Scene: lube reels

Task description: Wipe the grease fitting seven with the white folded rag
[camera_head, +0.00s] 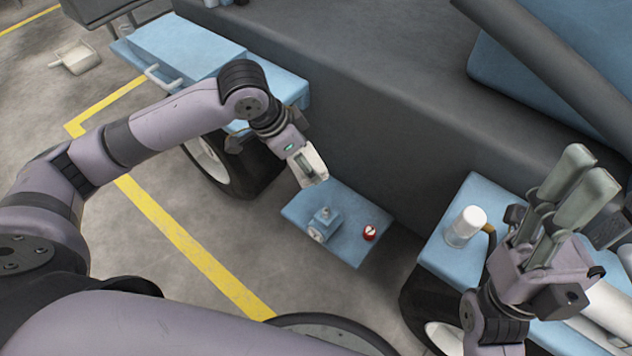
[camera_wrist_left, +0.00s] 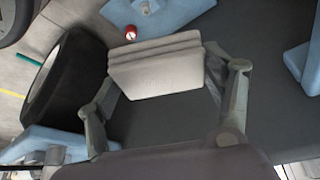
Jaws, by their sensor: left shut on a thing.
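My left gripper (camera_head: 306,162) is shut on the white folded rag (camera_wrist_left: 155,68), seen as stacked pale layers between the fingers in the left wrist view. The rag also shows at the gripper's tip in the head view (camera_head: 313,168). It is held above the far side of a small blue platform. On this platform a blue block (camera_head: 325,221) carries a small upright nub, which may be the grease fitting; no number is readable. The rag appears apart from it.
A red round part (camera_head: 370,232) sits beside the block on the blue platform (camera_head: 349,252). A white-capped jar (camera_head: 465,227) stands on the right blue shelf. A dark grey wall (camera_head: 400,130) rises behind the platform. A blue cart (camera_head: 188,50) stands at the back left.

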